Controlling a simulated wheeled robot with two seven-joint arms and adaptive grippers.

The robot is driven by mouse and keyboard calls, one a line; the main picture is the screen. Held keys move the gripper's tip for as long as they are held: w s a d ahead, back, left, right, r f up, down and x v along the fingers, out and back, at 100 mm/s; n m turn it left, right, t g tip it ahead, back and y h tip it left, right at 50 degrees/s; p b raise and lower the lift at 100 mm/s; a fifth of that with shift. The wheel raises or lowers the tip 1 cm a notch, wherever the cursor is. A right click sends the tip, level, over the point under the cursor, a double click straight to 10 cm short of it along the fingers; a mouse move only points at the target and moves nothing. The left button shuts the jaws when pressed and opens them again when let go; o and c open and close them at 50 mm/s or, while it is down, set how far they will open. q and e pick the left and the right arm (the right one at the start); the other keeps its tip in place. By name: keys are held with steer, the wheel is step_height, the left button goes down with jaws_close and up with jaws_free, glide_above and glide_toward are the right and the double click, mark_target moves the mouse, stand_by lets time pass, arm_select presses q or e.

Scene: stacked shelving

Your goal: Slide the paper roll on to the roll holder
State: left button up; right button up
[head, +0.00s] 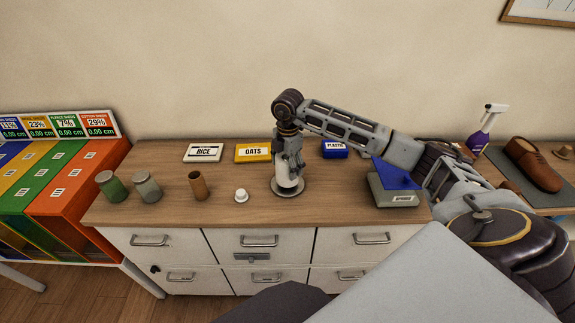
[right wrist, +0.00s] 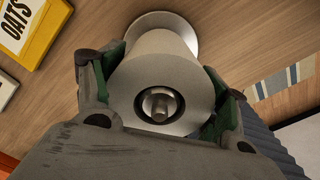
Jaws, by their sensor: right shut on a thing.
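The white paper roll (head: 290,184) stands upright over the round base of the roll holder (head: 287,193) on the wooden counter. In the right wrist view, the paper roll (right wrist: 158,70) is around the holder's metal post (right wrist: 159,104), whose tip shows inside the core. The holder's pale round base (right wrist: 165,19) shows beyond the roll. I cannot tell whether the roll touches the base. My right gripper (head: 288,168) points down from above, shut on the roll, with a finger on each side in the right wrist view (right wrist: 160,92). My left gripper is not in view.
A small white-topped item (head: 241,195), a brown cup (head: 198,186) and two jars stand left on the counter (head: 330,200). Rice (head: 203,153) and oats (head: 253,153) boxes lie behind.

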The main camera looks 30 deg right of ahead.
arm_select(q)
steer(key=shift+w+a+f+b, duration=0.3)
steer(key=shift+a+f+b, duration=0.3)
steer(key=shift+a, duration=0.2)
arm_select(e)
steer(key=shift+f, duration=1.05)
stand_by(0.9)
stand_by(0.8)
steer(key=o, duration=0.7)
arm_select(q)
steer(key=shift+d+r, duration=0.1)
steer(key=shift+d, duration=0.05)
arm_select(e)
steer(key=shift+r, duration=0.15)
